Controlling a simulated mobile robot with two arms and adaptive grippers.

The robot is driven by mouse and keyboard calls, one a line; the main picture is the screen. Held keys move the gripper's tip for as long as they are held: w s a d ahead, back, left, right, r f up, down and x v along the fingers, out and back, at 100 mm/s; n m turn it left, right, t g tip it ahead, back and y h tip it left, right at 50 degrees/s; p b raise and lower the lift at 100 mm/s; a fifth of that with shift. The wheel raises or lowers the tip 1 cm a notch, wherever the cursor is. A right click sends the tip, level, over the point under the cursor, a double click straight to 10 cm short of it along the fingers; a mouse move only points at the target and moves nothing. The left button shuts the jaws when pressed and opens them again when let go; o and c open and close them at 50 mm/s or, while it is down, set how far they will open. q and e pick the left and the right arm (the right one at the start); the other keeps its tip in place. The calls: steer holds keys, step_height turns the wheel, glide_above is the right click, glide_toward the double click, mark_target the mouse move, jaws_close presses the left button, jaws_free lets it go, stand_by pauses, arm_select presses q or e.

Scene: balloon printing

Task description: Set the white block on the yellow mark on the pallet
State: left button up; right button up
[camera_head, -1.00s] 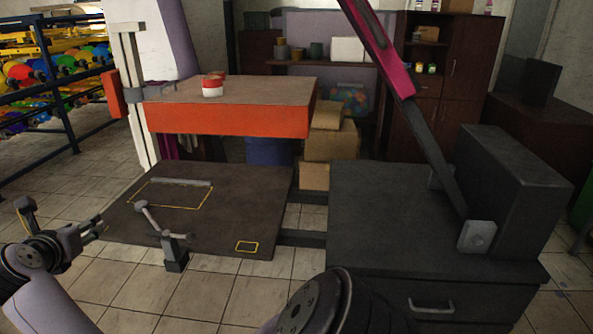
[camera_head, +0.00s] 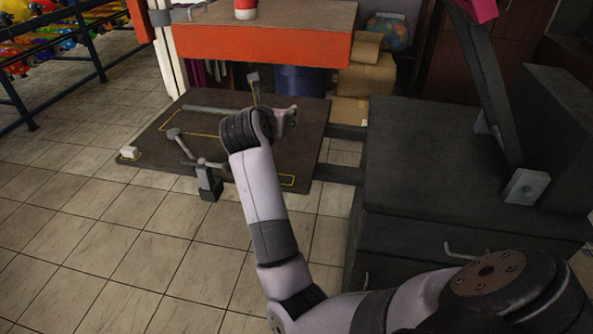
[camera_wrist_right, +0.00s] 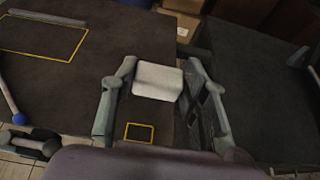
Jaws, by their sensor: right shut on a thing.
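My right gripper (camera_head: 286,117) is over the right part of the dark pallet (camera_head: 222,112). In the right wrist view its two fingers are closed on a white block (camera_wrist_right: 158,81), one on each side. The block appears held above the pallet; its exact height is hard to tell. A small yellow rectangle mark (camera_wrist_right: 139,132) is on the pallet, below the block in that picture. In the head view this mark (camera_head: 288,181) is partly hidden by my right arm. A second white block (camera_head: 130,152) sits on another yellow mark at the pallet's left corner. My left gripper is out of view.
A clamp with a lever (camera_head: 208,180) stands at the pallet's front edge. A dark cabinet (camera_head: 430,160) is on the right. An orange-edged table (camera_head: 260,45) stands behind the pallet. A larger yellow outline (camera_wrist_right: 60,55) marks the pallet.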

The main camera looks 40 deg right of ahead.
glide_above(282, 182)
step_height(282, 182, down, 14)
steer(key=shift+r, duration=0.15)
steer(key=shift+f, duration=2.35)
arm_select(q)
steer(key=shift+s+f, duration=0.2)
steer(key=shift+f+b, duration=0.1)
steer(key=shift+b, duration=0.2)
arm_select(e)
steer(key=shift+f, duration=0.1)
steer(key=o, duration=1.1)
steer(key=shift+c, duration=0.2)
